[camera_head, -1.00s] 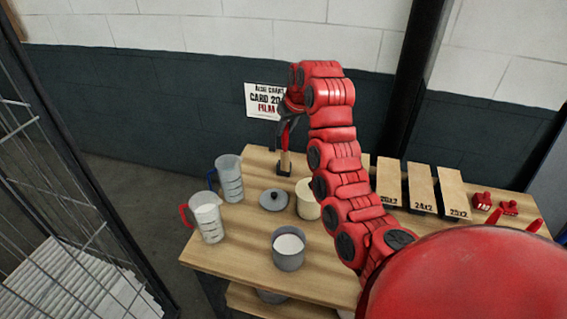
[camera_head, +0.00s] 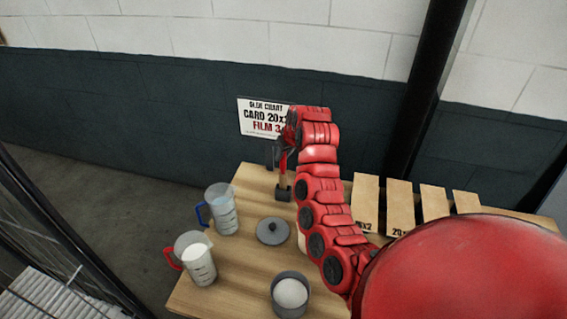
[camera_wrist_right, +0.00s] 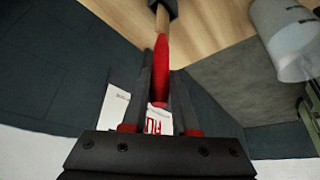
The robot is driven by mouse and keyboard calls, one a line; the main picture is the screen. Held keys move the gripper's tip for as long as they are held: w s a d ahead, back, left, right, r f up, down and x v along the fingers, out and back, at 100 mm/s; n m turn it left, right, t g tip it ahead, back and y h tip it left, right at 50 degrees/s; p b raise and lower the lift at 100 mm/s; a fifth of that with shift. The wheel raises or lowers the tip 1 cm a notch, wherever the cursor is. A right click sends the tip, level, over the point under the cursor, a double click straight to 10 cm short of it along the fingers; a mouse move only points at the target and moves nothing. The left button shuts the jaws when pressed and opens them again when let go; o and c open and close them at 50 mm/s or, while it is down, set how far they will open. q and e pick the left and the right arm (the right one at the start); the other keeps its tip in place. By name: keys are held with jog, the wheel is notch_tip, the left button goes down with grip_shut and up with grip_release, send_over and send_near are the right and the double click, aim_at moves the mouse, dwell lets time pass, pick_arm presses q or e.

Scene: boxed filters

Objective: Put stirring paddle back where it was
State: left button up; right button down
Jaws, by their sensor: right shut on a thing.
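The stirring paddle (camera_head: 284,184) hangs upright near the table's back left corner, with a red grip, a pale wooden shaft and a dark lower end. My right gripper (camera_head: 284,149) is shut on its red grip from above. In the right wrist view the paddle's red grip (camera_wrist_right: 161,60) lies between the fingers of the right gripper (camera_wrist_right: 160,80), with the wooden shaft and dark end beyond. I cannot tell whether the dark end touches the tabletop or sits in a holder. My left gripper is not in view.
A blue-handled jug (camera_head: 222,211), a red-handled jug (camera_head: 196,259), a grey lid (camera_head: 272,231) and a pot of white stuff (camera_head: 290,293) stand on the table (camera_head: 238,262). A sign (camera_head: 262,118) is behind the gripper. Several wooden-topped boxes (camera_head: 399,205) stand right of my arm.

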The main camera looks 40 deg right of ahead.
aim_at(285, 161)
notch_tip(285, 161, down, 4)
jog(key=shift+f+p, duration=0.1)
jog(key=shift+p, duration=0.95)
jog(key=shift+f+b, duration=0.2)
jog(key=shift+b, duration=0.15)
jog(key=c, duration=0.7)
grip_release()
jog(key=shift+r, duration=0.1)
jog(key=shift+r, duration=0.1)
jog(key=shift+r, duration=0.1)
